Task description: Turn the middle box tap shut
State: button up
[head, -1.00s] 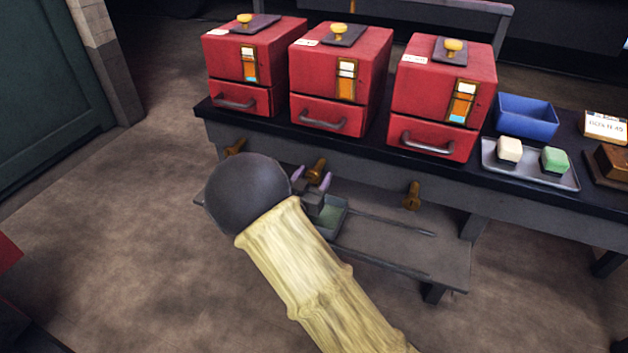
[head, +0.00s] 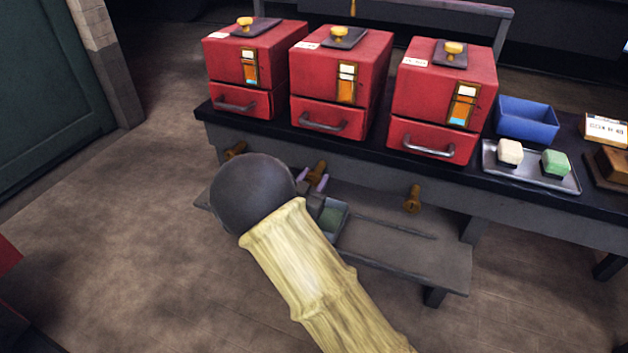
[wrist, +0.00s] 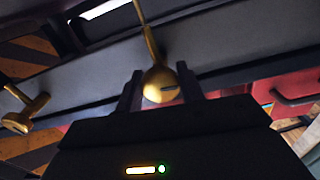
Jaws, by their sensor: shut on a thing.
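The middle red box (head: 337,72) stands on the dark bench between two like boxes. Its brass tap (head: 317,167) sticks out from the bench front below it, partly hidden by my gripper. My gripper (head: 312,181) is at this tap, with its fingers close on either side. In the wrist view my gripper (wrist: 160,90) has the rounded brass tap end (wrist: 160,84) between its two dark fingers and is shut on it. A thin brass stem runs up from that end. My forearm and round wrist hide part of the area below.
Other brass taps show at left (head: 236,149) and right (head: 412,198). A low shelf (head: 400,255) with a small tray (head: 334,215) of green liquid lies under the bench. A blue bin (head: 527,119) and a metal tray (head: 530,177) with two blocks stand on the bench at right.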

jog(key=m+b, duration=0.2)
jog(key=m, duration=0.2)
jog(key=shift+f+m, duration=0.15)
jog(key=shift+m, duration=0.15)
jog(key=m+b, duration=0.2)
jog(key=m, duration=0.1)
jog(key=shift+m, duration=0.3)
jog(key=m+b, duration=0.5)
jog(key=shift+f, duration=0.1)
jog(key=m+b, duration=0.2)
jog(key=shift+m, duration=0.3)
jog(key=shift+a+r+m+b, duration=0.2)
jog(key=shift+m+b, duration=0.4)
jog(key=shift+b, duration=0.2)
jog(key=o, duration=0.9)
jog(key=shift+d+r, duration=0.1)
jog(key=shift+o, duration=0.2)
